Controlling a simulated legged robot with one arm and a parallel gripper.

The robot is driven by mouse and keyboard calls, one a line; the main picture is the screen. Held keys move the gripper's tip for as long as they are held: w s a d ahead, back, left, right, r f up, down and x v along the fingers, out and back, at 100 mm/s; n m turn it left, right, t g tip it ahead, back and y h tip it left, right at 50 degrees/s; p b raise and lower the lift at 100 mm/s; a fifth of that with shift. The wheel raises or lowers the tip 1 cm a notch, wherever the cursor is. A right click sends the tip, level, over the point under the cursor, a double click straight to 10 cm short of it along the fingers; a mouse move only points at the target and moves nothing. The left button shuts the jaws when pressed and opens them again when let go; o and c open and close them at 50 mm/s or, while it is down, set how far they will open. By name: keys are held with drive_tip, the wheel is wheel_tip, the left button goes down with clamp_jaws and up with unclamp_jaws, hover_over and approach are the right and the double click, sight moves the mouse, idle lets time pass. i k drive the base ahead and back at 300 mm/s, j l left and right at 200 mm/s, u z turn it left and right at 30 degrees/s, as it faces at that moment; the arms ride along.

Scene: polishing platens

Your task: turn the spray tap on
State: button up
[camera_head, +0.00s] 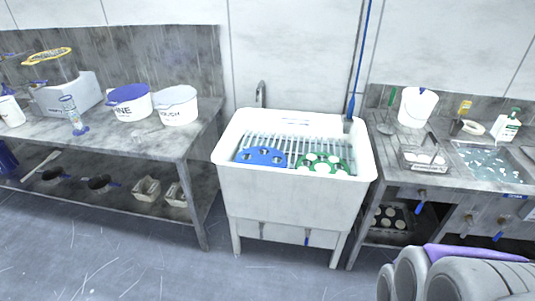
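A white sink (290,195) on legs stands in the middle of the view against the wall. A grey curved tap (261,93) rises at its back left. A blue spray wand (351,107) on a long blue line hangs down at its back right. Under the sink front are a small blue lever (307,237) and a small grey fitting (262,229). I cannot tell which of these is the spray tap's handle, or whether water runs. Grey and purple parts of my own arm fill the lower right corner; no gripper fingers can be made out.
A blue plate (260,156) and a green plate with white discs (325,164) lie in the sink. A left bench (150,138) holds tubs. A right bench has a water basin (492,164) and blue-handled taps (421,207) below. The floor (150,270) in front is clear.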

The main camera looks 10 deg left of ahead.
sight(421, 206)
drive_tip(key=i+l+z, duration=0.15)
drive_tip(key=i+l, duration=0.25)
drive_tip(key=i+l+z, duration=0.2)
drive_tip(key=i+l, duration=0.15)
drive_tip(key=i, duration=0.2)
drive_tip(key=i+l+z, duration=0.15)
drive_tip(key=i, duration=0.35)
drive_tip(key=k+l+u, duration=0.5)
drive_tip(key=k+l, duration=0.15)
drive_tip(key=l, duration=0.15)
